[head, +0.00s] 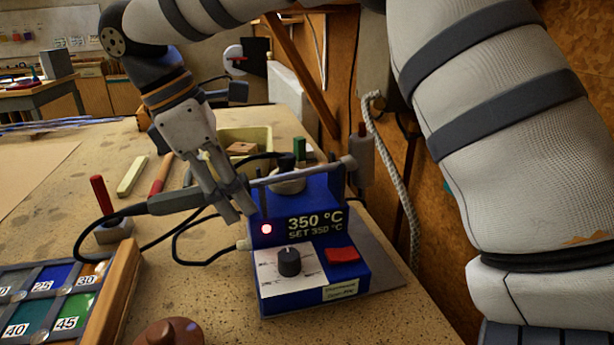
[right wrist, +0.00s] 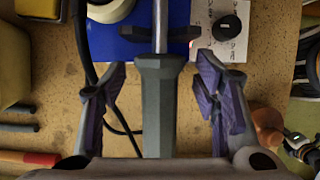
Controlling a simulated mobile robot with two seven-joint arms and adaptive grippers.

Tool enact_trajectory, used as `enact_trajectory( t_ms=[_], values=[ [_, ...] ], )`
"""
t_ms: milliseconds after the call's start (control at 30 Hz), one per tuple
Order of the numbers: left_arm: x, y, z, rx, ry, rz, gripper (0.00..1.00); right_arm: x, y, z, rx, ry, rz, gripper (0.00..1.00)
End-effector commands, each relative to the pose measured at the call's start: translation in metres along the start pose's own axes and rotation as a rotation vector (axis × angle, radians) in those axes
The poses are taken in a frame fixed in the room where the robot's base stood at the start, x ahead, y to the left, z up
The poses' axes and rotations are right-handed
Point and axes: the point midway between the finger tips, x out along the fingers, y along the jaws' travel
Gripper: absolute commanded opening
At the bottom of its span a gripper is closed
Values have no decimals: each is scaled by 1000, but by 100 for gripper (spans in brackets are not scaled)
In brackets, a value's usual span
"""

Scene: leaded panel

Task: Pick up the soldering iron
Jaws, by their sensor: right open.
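The soldering iron (head: 182,199) has a dark grey handle and a thin metal shaft. It lies across the rests of the blue soldering station (head: 312,285), whose display reads 350 °C, with its handle pointing left and its cable hanging down. My right gripper (head: 238,203) reaches down at the handle from above. In the right wrist view, the iron's handle (right wrist: 162,105) lies between the two spread fingers of the right gripper (right wrist: 162,85), with a gap on each side. The fingers partly hide the handle in the head view. My left gripper is not in view.
A wood-framed panel (head: 122,292) with numbered glass pieces lies at the lower left. A red-handled tool (head: 100,195) stands in a block left of the iron. A yellow bin (head: 258,134) stands behind the station. A wooden wall and a hanging rope (head: 396,170) border the right side.

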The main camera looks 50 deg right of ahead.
Motion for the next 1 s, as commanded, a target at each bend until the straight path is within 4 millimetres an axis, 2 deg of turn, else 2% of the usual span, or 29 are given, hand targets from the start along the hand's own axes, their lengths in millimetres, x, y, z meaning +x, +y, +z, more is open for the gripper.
enact_trajectory(
  t_ms=[133,167,300,400,767,900,1000],
  values=[
    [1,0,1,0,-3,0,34,1,0,-1,-1,-1,-2,56],
    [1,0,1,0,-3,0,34,1,0,-1,-1,-1,-2,51],
    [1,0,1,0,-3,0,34,1,0,-1,0,-1,-2,19],
    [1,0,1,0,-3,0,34,1,1,-1,0,-2,-1,0],
    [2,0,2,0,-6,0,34,-5,2,2,2,-2,2,0],
    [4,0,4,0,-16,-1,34,-25,2,10,3,-2,2,0],
    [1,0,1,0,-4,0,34,-50,-15,14,1,-1,7,0]
  ],
)
